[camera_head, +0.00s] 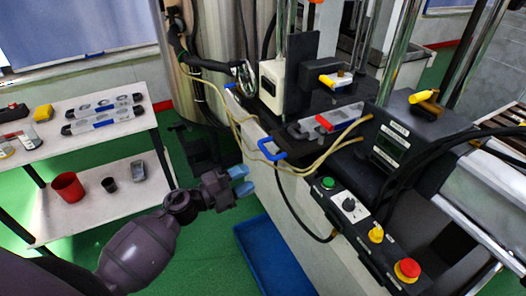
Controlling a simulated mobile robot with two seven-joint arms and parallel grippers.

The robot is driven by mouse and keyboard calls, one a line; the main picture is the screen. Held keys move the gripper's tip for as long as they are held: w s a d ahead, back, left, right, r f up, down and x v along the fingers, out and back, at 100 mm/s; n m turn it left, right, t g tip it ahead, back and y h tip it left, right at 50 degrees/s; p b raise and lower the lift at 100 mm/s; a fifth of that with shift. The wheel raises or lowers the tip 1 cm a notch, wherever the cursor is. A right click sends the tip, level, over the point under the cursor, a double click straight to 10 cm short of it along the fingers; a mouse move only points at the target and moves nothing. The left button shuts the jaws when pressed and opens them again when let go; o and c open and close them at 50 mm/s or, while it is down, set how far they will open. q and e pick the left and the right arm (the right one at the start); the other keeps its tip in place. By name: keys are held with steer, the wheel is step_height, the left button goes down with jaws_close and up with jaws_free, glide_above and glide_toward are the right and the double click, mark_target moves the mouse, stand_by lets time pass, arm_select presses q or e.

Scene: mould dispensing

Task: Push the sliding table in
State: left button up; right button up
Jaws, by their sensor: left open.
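The sliding table appears to be the dark plate (291,151) on the machine's front, with a blue handle (270,149) at its left edge. A grey mould-like block with a red part (325,122) sits on it. My left gripper (242,180) comes in from the lower left. Its two blue fingertips are apart with nothing between them. It is below and left of the blue handle and appears apart from it. My right gripper is not in view.
Yellow hoses (243,118) loop across the machine front near the handle. A control panel (350,207) with green, yellow and red buttons is to the right. A blue tray (262,262) lies on the green floor. A white shelf table (85,140) with tools stands at left.

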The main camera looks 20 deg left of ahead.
mark_target(265, 148)
arm_select(q)
steer(key=w+t+y, duration=0.1)
steer(key=w+y, duration=0.1)
steer(key=w, duration=0.2)
steer(key=w+n+t+y, duration=0.1)
steer(key=w+t+y, duration=0.1)
steer(key=w, duration=0.2)
steer(key=w+d+n+t+y, duration=0.1)
steer(key=w+y, duration=0.1)
steer(key=w, duration=0.1)
steer(key=shift+w+r, duration=0.3)
steer(key=shift+w, duration=0.1)
stand_by(0.3)
jaws_close()
